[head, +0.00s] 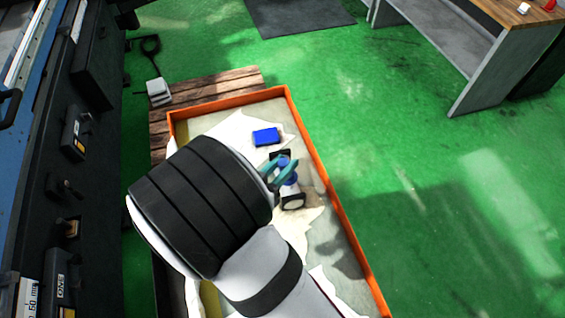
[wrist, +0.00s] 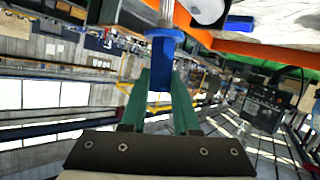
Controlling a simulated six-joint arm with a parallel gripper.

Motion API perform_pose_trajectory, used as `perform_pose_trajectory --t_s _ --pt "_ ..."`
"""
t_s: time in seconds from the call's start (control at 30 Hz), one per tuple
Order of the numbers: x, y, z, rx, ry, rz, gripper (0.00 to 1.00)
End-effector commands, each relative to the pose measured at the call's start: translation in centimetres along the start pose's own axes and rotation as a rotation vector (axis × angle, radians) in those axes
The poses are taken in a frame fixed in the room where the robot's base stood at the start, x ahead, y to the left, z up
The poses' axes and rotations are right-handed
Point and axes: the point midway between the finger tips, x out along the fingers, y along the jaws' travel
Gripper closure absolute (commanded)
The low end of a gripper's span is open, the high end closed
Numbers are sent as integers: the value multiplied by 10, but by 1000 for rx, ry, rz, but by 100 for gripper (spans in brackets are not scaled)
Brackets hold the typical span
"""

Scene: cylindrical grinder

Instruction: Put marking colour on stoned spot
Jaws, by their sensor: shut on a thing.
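My gripper (head: 279,174) has its teal fingers shut on a blue-handled tool (head: 288,176) above the tray. In the wrist view, my gripper (wrist: 161,78) clasps the blue handle (wrist: 161,58), and a pale shaft extends from it towards the top edge; its tip is out of view. A pale, roller-like workpiece with dark ends (head: 293,201) lies beside and partly behind the held tool. Its round end (wrist: 208,10) shows at the top of the wrist view. I cannot make out a stoned spot. A blue block (head: 265,136) lies apart from my gripper.
The block and workpiece are on white sheeting (head: 234,128) inside an orange-rimmed tray (head: 325,184). The tray stands on wooden boards (head: 215,86). A dark machine side (head: 90,150) rises at the left. Green floor to the right is clear up to a workbench (head: 480,75).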

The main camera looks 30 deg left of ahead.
Motion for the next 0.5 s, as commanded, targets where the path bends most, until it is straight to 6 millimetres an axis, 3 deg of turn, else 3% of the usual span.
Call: perform_pose_trajectory --t_s 0.5 --pt "2 -1 6 0 0 0 100"
